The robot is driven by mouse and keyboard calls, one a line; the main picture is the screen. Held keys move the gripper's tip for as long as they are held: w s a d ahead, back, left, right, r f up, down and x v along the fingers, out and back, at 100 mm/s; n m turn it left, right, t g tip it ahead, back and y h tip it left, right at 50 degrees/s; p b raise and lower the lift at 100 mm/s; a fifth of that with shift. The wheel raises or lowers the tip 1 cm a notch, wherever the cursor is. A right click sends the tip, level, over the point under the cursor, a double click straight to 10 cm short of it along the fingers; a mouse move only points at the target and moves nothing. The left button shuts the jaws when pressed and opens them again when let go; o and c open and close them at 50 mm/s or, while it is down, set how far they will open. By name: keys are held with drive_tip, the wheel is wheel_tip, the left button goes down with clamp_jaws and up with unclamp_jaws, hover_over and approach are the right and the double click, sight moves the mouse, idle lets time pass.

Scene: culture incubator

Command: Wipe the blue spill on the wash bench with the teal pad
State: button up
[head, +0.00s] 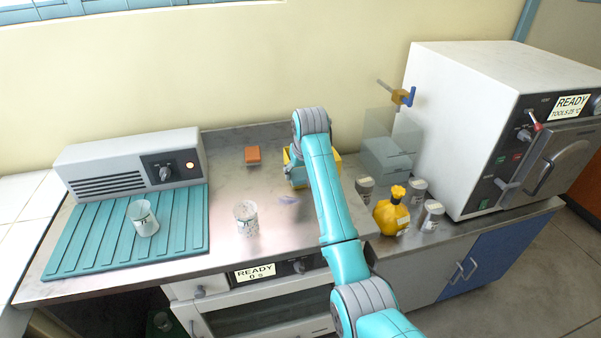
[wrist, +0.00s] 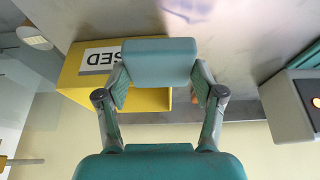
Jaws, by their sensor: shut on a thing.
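The teal pad (wrist: 160,62) is held between the two fingers of my gripper (wrist: 160,92), which is shut on it. In the wrist view the pad covers part of a yellow box with a "USED" label (wrist: 75,72). The blue spill shows as a faint bluish smear on the grey bench at the top of the wrist view (wrist: 190,8). In the head view the spill (head: 289,200) lies just left of my arm, right of a speckled beaker. The pad appears apart from the spill.
An orange block (head: 252,155) lies at the back. A speckled beaker (head: 246,220) stands left of the spill; another (head: 144,218) stands on the teal ribbed mat (head: 80,245). A yellow bottle (head: 391,214), several grey cans and clear panels (head: 386,160) stand right of my arm.

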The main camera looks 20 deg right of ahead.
drive_tip(key=shift+w+f, duration=0.2)
hover_over(300, 196)
drive_tip(key=shift+s+f, duration=0.2)
drive_tip(key=shift+f, duration=1.2)
drive_tip(key=shift+s+f, duration=0.2)
drive_tip(key=shift+f, duration=1.2)
drive_tip(key=shift+f, duration=0.95)
drive_tip(key=shift+a, duration=0.15)
drive_tip(key=shift+a+r, duration=0.1)
drive_tip(key=shift+a, duration=3.45)
drive_tip(key=shift+d, duration=1.85)
drive_tip(key=shift+d+f, duration=0.15)
drive_tip(key=shift+d, duration=0.75)
drive_tip(key=shift+d+f, duration=0.15)
drive_tip(key=shift+d, duration=0.75)
drive_tip(key=shift+s, duration=0.1)
